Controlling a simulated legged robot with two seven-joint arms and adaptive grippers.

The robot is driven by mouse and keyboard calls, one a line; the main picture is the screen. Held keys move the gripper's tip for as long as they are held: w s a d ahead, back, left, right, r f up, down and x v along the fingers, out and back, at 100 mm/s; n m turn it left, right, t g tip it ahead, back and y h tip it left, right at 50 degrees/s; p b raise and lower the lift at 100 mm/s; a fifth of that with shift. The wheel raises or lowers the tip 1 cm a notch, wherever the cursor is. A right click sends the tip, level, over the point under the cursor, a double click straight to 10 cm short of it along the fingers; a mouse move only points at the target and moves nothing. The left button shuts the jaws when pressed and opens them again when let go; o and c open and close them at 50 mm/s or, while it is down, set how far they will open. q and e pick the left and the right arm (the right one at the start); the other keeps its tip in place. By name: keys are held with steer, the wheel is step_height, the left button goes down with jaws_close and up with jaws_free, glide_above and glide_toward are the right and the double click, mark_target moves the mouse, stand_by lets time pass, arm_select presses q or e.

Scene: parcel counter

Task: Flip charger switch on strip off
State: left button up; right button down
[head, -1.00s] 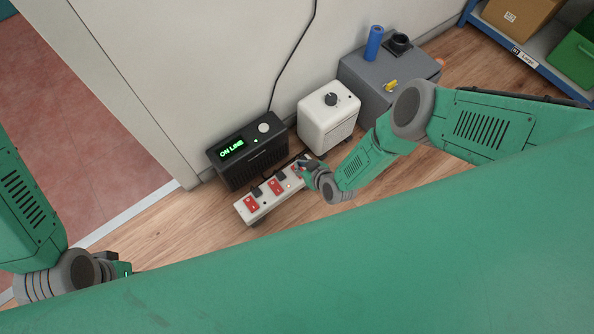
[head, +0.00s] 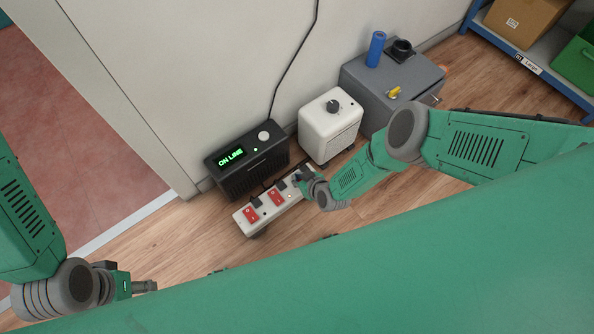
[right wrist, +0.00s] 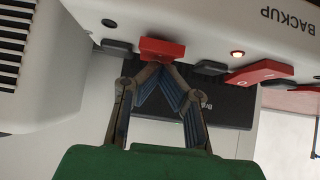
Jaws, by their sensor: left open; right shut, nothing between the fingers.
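The white power strip (head: 263,222) lies on the floor before a black box, with red rocker switches (head: 250,214) and black plugs along its top. The strip fills the top of the right wrist view (right wrist: 205,28), with the word BACKUP at right and a small lit lamp. My right gripper (head: 299,178) is shut and empty at the strip's right end. In the wrist view its fingertips (right wrist: 162,66) meet at a red switch (right wrist: 162,49), apparently touching it. I cannot read which switch is the charger's. My left gripper (head: 145,286) is open and empty at lower left, away from the strip.
The black box (head: 247,165) reads ON LINE, with a cable up the wall. A white box with a knob (head: 329,124) and a grey box (head: 385,92) holding a blue cylinder (head: 376,49) stand right of it. A shelf (head: 545,75) is at upper right. Floor before the strip is clear.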

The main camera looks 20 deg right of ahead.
steer(key=shift+w+f, duration=0.1)
steer(key=shift+f, duration=0.15)
steer(key=shift+s+d+r, duration=0.1)
steer(key=shift+s+r, duration=0.1)
steer(key=shift+r, duration=0.05)
arm_select(q)
steer(key=shift+r, duration=0.2)
arm_select(e)
steer(key=shift+s+d+f, duration=0.1)
steer(key=shift+s+d, duration=0.05)
steer(key=shift+s, duration=0.3)
steer(key=shift+s+d+f, duration=0.1)
steer(key=shift+s+d, duration=0.05)
steer(key=shift+s, duration=0.25)
steer(key=shift+r, duration=0.15)
